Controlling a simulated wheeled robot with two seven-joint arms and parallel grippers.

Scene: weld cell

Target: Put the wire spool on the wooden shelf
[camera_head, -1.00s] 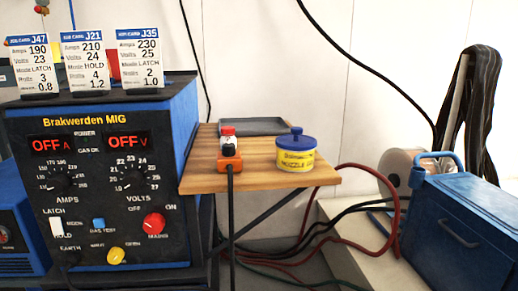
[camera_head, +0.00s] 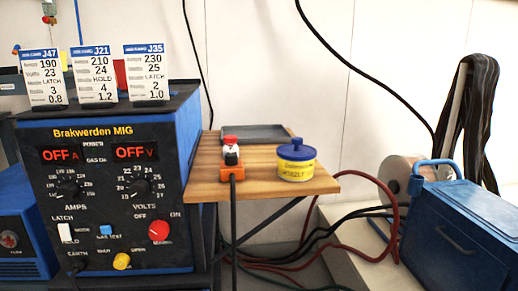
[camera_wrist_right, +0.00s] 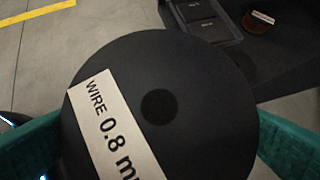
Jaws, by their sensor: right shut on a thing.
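The black wire spool (camera_wrist_right: 205,85) fills the middle of the right wrist view, its flat face to the camera, with a white label reading "WIRE 0.8 m…". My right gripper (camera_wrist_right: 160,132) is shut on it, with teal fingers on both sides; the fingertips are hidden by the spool. The wooden shelf (camera_head: 262,185) is in the middle of the head view, beside the welding machine. Neither gripper shows in the head view.
The shelf's front middle is bare. The welding machine (camera_head: 110,125) stands left, a blue box (camera_head: 460,225) right.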

